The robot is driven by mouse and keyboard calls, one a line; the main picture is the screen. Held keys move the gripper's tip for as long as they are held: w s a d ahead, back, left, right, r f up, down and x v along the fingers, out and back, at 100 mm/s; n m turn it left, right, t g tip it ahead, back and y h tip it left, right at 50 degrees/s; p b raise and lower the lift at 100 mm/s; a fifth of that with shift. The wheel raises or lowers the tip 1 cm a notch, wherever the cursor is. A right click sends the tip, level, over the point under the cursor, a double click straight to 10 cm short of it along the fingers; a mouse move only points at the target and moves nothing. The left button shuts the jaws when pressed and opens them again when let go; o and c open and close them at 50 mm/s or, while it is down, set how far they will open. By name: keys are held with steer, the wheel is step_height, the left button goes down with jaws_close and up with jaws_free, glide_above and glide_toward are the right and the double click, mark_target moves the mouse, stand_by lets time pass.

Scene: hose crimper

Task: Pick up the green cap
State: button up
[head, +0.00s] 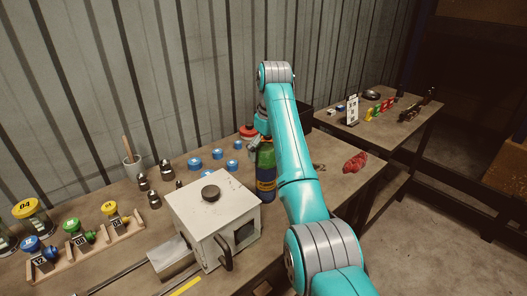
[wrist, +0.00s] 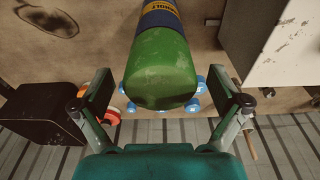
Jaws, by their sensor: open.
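A bottle-like cylinder with a green upper part (head: 266,154) and a dark blue, yellow-banded label stands on the workbench beside the white box machine. In the wrist view its green end (wrist: 162,70) fills the middle, with the label behind it. My gripper (wrist: 162,92) is open, with one finger on each side of the green end and a visible gap to each. In the head view my arm partly hides the gripper.
The white box machine (head: 205,215) stands close by the bottle, with a round knob on top. Several blue rings (head: 195,164) lie behind it. A red object (wrist: 110,115) and a black box (wrist: 45,110) are near my gripper. A corrugated wall backs the bench.

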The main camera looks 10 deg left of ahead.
steer(key=shift+f, duration=0.5)
steer(key=c, duration=0.9)
steer(key=shift+r, duration=0.1)
